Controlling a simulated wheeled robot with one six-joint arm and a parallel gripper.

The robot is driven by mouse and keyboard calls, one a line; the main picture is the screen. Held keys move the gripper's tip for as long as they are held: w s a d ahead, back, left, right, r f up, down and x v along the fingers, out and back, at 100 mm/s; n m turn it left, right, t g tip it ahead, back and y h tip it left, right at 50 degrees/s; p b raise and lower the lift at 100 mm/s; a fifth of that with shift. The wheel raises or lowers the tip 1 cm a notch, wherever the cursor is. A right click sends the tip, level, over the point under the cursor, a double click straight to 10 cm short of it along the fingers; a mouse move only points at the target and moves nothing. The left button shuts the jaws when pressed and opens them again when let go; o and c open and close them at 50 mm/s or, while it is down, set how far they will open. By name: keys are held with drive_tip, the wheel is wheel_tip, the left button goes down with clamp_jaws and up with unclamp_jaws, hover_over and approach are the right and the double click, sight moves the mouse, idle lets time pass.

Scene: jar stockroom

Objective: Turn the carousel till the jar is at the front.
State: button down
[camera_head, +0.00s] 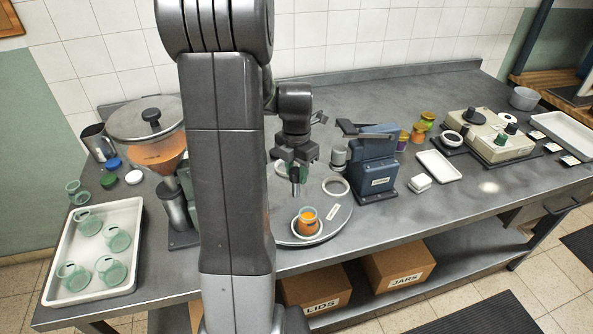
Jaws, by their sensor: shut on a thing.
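The carousel (283,212) is a round grey turntable on the bench, partly hidden on its left by my arm. The jar (308,217), with orange contents, stands upright in a ring seat at the carousel's front edge. My gripper (297,176) is above the middle of the carousel, behind the jar, pointing down. It is shut on a grey upright peg (296,188) of the carousel; the grip itself is small and partly hidden. Another pale ring seat (337,187) at the right looks empty. One more ring shows partly behind my gripper.
A blue press-like machine (374,160) stands close to the carousel's right. A funnel hopper (150,135) and a white tray (133,258) with several green jars are at the left. A pale machine (490,135) stands at the right. The bench's front edge is just before the carousel.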

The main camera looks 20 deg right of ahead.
drive_tip(key=shift+r+n, duration=0.1)
drive_tip(key=shift+n, duration=0.2)
idle(0.4)
drive_tip(key=c, duration=1)
unclamp_jaws()
drive_tip(key=shift+o, duration=0.2)
wheel_tip(320, 180, up, 14)
drive_tip(key=shift+b, duration=0.35)
drive_tip(key=shift+f, duration=0.2)
wheel_tip(320, 180, down, 14)
drive_tip(key=shift+r+p, duration=0.1)
drive_tip(key=shift+p, duration=0.2)
